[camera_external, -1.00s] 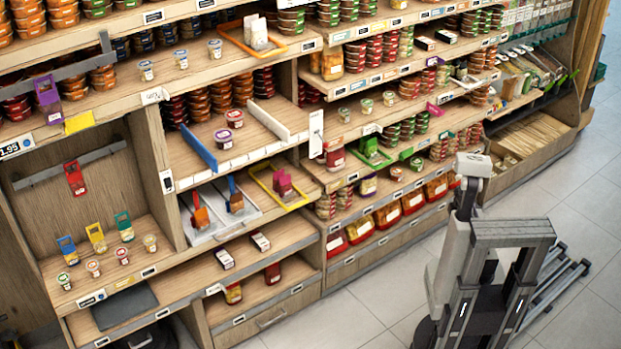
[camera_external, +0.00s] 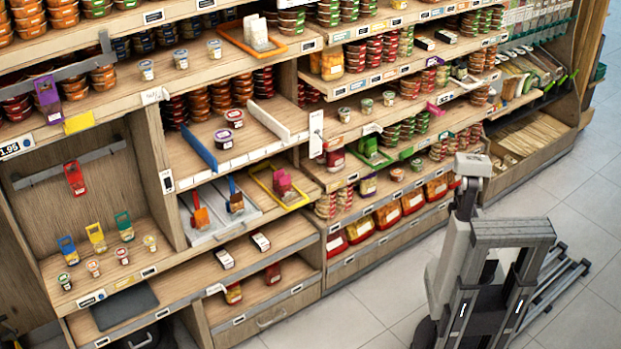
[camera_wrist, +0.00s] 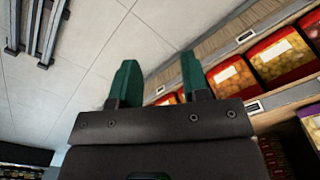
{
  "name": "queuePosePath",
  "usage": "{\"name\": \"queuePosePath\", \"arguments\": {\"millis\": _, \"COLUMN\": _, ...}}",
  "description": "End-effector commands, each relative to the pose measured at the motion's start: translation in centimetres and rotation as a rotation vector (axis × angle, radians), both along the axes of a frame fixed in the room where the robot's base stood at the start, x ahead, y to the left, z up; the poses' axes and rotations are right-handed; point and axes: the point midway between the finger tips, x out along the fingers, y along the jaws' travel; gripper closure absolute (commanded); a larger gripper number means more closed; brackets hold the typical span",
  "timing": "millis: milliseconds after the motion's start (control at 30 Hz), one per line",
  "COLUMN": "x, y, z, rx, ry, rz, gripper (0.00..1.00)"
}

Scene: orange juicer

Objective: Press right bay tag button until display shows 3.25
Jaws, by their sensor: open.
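In the wrist view my gripper (camera_wrist: 160,78) is open, its two green fingers apart with nothing between them. It is over grey floor, with shelf fronts to the right. In the external view my arm stands folded in the aisle right of the shelves; its fingers cannot be made out. A price display reading 1.95 (camera_external: 16,147) is on the left shelf edge. A white upright tag (camera_external: 167,181) is on the post between the left and middle bays. A taller white tag (camera_external: 316,134) is at the right bay's left edge. No button or 3.25 reading can be made out.
Shelves hold jars, tins and packets. Red bins (camera_external: 387,215) line the right bay's low shelf and show in the wrist view (camera_wrist: 275,55). The tiled floor (camera_external: 570,300) around my base is largely clear.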

Motion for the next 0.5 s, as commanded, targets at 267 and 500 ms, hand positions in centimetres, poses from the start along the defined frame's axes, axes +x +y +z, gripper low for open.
{"name": "queuePosePath", "arguments": {"millis": 267, "x": 0.0, "y": 0.0, "z": 0.0, "rx": 0.0, "ry": 0.0, "rz": 0.0, "gripper": 0.84}}
{"name": "queuePosePath", "arguments": {"millis": 500, "x": 0.0, "y": 0.0, "z": 0.0, "rx": 0.0, "ry": 0.0, "rz": 0.0, "gripper": 1.0}}
